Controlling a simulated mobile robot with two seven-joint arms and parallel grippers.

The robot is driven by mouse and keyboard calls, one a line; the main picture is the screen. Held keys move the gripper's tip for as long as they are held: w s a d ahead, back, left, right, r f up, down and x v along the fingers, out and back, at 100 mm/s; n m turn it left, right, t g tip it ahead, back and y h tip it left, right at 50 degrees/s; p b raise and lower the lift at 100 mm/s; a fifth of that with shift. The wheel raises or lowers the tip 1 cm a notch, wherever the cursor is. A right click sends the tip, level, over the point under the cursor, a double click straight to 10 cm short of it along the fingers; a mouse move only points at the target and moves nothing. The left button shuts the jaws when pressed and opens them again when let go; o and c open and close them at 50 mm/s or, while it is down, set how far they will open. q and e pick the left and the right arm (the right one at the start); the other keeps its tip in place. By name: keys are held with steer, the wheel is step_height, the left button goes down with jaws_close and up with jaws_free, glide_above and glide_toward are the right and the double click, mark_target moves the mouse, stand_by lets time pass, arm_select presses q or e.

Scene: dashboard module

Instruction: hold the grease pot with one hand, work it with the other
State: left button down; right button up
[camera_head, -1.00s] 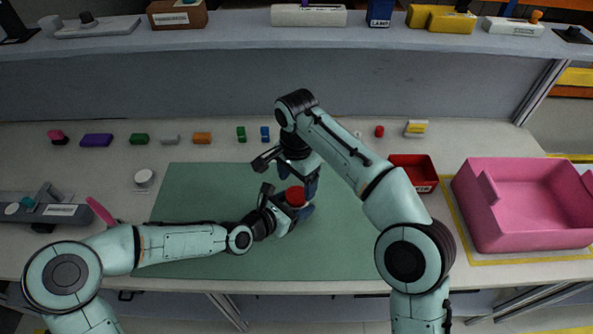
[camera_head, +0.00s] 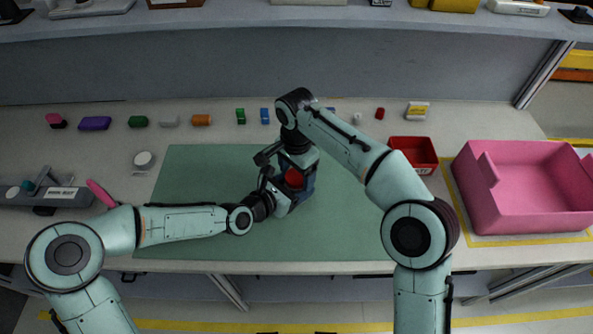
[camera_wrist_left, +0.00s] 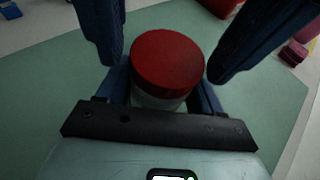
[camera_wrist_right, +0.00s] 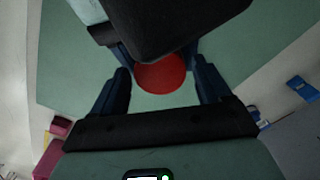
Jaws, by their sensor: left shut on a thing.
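The grease pot (camera_wrist_left: 153,101) has a pale body and a round red lid (camera_wrist_left: 167,60). My left gripper (camera_head: 286,189) is shut on the body, with the lid up and clear of its fingers. My right gripper (camera_wrist_right: 161,82) is open above the pot, with its blue fingers on either side of the lid. In the left wrist view those fingers stand apart from the lid. In the head view the lid (camera_head: 294,178) shows between the two grippers, and the body is mostly hidden.
The green mat (camera_head: 190,215) is clear around the grippers. Small coloured parts line the back of the table. A red bin (camera_head: 428,168) and a pink crate (camera_head: 500,225) stand to the right. A grey fixture (camera_head: 70,197) is at the left.

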mark_target(296, 176)
steer(key=shift+r, duration=3.9)
steer(key=shift+c, duration=0.4)
steer(key=shift+f, duration=3.9)
